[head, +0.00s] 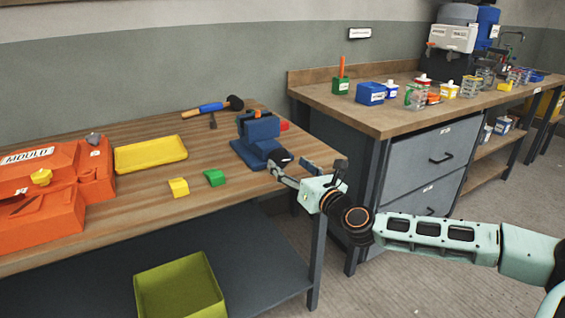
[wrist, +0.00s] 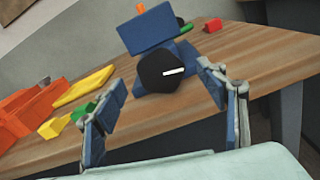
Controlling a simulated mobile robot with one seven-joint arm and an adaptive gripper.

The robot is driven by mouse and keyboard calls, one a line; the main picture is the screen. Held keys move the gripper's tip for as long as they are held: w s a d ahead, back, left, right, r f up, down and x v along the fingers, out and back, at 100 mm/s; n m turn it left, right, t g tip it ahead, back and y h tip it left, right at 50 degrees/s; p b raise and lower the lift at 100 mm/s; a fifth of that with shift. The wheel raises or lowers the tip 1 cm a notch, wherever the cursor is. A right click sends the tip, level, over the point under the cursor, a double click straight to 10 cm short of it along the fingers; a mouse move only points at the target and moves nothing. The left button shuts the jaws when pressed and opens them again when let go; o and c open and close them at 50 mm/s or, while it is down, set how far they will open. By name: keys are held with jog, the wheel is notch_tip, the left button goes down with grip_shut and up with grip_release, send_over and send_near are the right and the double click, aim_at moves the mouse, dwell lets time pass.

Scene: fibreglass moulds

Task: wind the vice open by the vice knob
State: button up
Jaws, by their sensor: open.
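The blue vice (head: 256,138) stands at the right end of the wooden bench. Its black, round vice knob (head: 281,155) faces my gripper. In the wrist view the vice (wrist: 150,34) is ahead, and the knob (wrist: 156,74) shows a white mark on its face. My gripper (head: 306,167) is at the bench's right edge, in front of the knob, with its fingers spread. In the wrist view the knob appears between the two fingertips, with a gap visible on each side. I cannot tell whether the tips reach past its front face. The gripper holds nothing.
A green block (head: 215,178), a yellow block (head: 179,187) and a yellow tray (head: 151,154) lie left of the vice. The orange mould (head: 45,215) is far left. A second bench (head: 390,118) stands at the right.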

aim_at(280, 159)
jog(key=shift+x, duration=2)
jog(key=c, duration=1.2)
jog(key=shift+o, duration=0.2)
jog(key=shift+a+n, duration=0.1)
jog(key=shift+n, duration=0.3)
jog(key=n, duration=0.3)
jog(key=shift+s+a+n+b, duration=0.1)
jog(key=shift+n+b, duration=0.2)
jog(key=shift+b, duration=0.1)
jog(key=n, duration=0.4)
jog(key=shift+f+n, duration=0.15)
jog(key=shift+n, duration=0.25)
